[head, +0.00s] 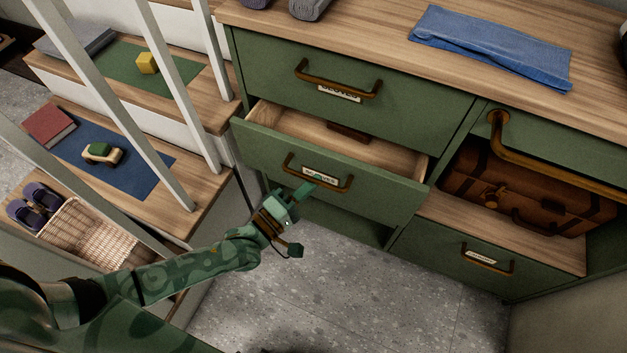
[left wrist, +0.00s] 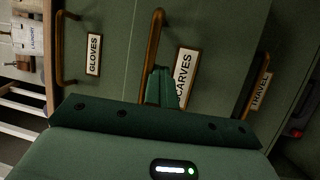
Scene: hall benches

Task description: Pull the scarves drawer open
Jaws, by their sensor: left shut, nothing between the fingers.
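The scarves drawer (head: 385,190) is the middle green drawer of the left column. It stands out from the cabinet, with its wooden inside and a dark brown item (head: 348,132) showing. Its bronze handle (head: 345,186) shows also in the left wrist view (left wrist: 153,50), beside the label SCARVES (left wrist: 186,78). My left gripper (head: 306,191) is at the left end of this handle. Its fingers (left wrist: 162,86) are shut with nothing between them, close against the handle and partly over the label. Whether they touch the handle I cannot tell. My right gripper is not in view.
The gloves drawer (head: 350,85) above is shut. At right, a brown suitcase (head: 520,190) lies in an open compartment above a drawer (head: 465,262). A blue cloth (head: 490,48) lies on the top. White railing bars (head: 165,90) and steps stand at left. Grey floor (head: 380,300) is clear in front.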

